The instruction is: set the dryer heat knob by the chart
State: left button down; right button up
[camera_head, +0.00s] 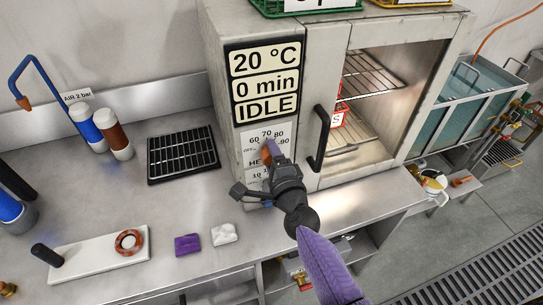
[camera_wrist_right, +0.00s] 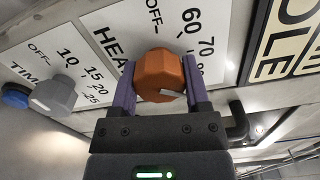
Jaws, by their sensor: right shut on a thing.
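Below is the heat scale (camera_head: 256,137), marked OFF, 60, 70, 80, 90. The orange heat knob (camera_wrist_right: 160,72) sits between the purple fingers of my right gripper (camera_wrist_right: 158,82), which is shut on it. A pale mark shows low on its face; I cannot tell which number it points to. In the head view my right gripper (camera_head: 268,150) covers most of the knob. My left gripper is out of view.
A grey time knob (camera_wrist_right: 54,94) and a blue button (camera_wrist_right: 15,95) are beside the heat scale. The black door handle (camera_head: 319,138) is close right of my gripper. A black rack (camera_head: 183,153), purple block (camera_head: 187,244) and white block (camera_head: 224,234) lie on the bench.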

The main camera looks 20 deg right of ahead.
jog(key=shift+f+m, duration=0.1)
jog(key=shift+m, duration=0.5)
jog(key=o, duration=1.3)
jog(key=s, duration=1)
jog(key=shift+d, duration=0.15)
